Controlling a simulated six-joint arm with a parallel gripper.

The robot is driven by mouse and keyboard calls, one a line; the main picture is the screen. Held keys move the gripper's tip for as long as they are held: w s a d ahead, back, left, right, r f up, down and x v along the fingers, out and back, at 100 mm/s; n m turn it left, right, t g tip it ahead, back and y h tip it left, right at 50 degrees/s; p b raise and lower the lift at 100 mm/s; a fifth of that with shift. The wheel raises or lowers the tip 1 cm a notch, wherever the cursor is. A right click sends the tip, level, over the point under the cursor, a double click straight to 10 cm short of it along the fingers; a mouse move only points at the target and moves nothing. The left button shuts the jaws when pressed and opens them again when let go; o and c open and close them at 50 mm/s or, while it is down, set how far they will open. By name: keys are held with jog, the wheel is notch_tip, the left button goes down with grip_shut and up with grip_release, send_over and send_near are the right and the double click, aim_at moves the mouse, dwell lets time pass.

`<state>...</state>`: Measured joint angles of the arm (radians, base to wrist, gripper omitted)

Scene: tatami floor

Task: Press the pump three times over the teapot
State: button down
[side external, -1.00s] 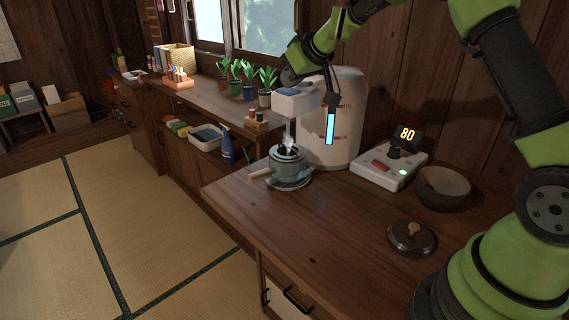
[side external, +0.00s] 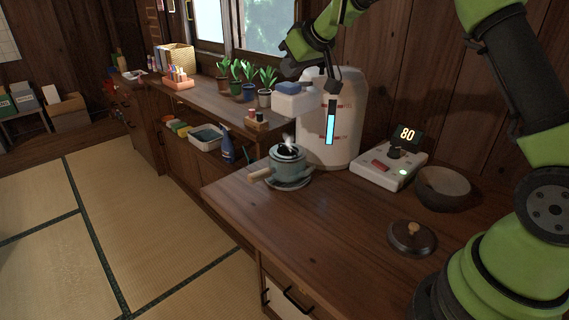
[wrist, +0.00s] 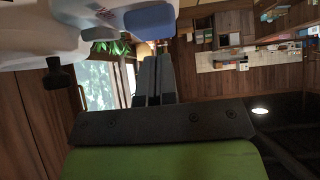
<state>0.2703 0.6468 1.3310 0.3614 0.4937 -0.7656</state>
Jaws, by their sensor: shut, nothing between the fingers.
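The white pump pot (side external: 352,122) stands against the wall, with a lit blue level strip on its front. Its spout head juts left and carries a blue press pad (side external: 287,87), which also shows in the wrist view (wrist: 150,21). The teal teapot (side external: 287,170) with a pale wooden handle sits below the spout on a round coaster. Its top is dark, with steam above it, and no stream falls into it. My gripper (side external: 289,69) is just above the pad, apart from it. Its fingers (wrist: 152,72) are together and empty in the wrist view.
A white control box (side external: 385,168) with an "80" display and a dark bowl (side external: 443,187) stand right of the pot. A dark lid (side external: 411,237) with a wooden knob lies in front. Potted plants (side external: 248,82) stand behind. The front left counter is clear.

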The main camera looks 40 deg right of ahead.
jog(key=shift+f, duration=0.15)
jog(key=shift+f, duration=1.15)
jog(key=shift+r, duration=1.25)
jog(key=shift+f, duration=0.15)
jog(key=shift+f, duration=1.15)
jog(key=shift+r, duration=1.3)
